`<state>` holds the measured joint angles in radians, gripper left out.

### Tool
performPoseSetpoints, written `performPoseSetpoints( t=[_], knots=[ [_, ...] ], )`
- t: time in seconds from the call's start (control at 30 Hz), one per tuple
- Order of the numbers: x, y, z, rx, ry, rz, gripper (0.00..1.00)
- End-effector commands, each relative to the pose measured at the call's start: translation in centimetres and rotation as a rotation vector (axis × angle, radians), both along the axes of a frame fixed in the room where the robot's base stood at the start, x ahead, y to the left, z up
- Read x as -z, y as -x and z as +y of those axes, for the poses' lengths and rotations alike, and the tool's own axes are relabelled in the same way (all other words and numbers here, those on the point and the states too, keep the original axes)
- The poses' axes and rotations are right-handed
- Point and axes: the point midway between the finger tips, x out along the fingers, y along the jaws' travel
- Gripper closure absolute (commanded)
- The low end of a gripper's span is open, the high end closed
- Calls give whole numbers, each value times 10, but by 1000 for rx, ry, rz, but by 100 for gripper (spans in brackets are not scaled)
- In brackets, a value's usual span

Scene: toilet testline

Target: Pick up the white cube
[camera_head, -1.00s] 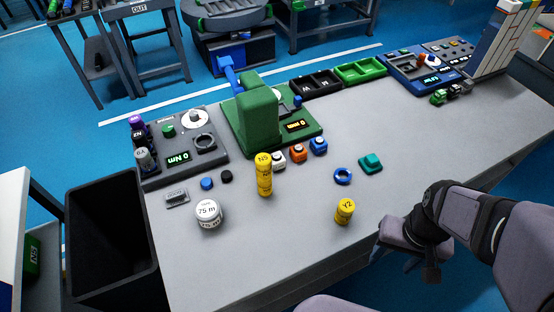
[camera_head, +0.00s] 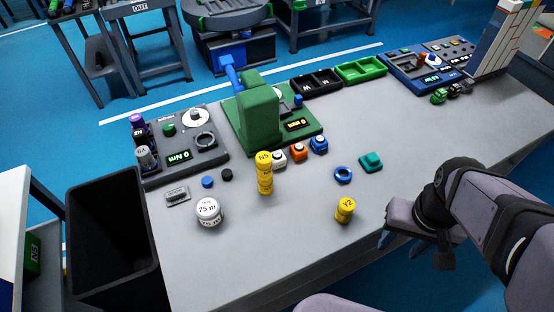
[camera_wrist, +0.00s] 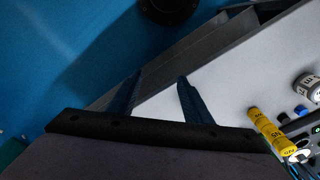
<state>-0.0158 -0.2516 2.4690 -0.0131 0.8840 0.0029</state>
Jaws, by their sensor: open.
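The white cube (camera_head: 279,158) stands on the grey table in front of the green press, in a row with an orange cube and a blue cube. The yellow cylinder stack (camera_head: 264,174) stands close at its left and partly covers it. My gripper (camera_wrist: 160,78) is open and empty, with its two dark fingers apart in the wrist view. In the head view my gripper is at the table's front edge, to the right of and well away from the white cube. I cannot make out the cube clearly in the wrist view.
A yellow cylinder (camera_head: 345,210), a blue ring (camera_head: 343,174) and a teal block (camera_head: 371,161) lie between my gripper and the cube row. The green press (camera_head: 258,115) stands close behind the row. A white roll (camera_head: 208,212) and a black bin (camera_head: 112,235) are at left.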

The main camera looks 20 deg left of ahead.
Motion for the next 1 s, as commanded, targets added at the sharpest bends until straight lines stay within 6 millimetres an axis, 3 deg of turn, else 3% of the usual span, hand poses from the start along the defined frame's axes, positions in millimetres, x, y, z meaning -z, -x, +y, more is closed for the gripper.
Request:
performPoseSetpoints(
  t=[0.27,0.47,0.6,0.73,0.87,1.0],
  knots=[
    [17,-56,15,-94,26,-172,55],
    [27,-117,51,-218,14,-382,55],
    [29,-162,102,-341,-41,-574,55],
    [26,-188,162,-460,-134,-744,55],
    [18,-196,227,-573,-266,-900,55],
    [6,-184,294,-679,-437,-1037,55]
  ],
)
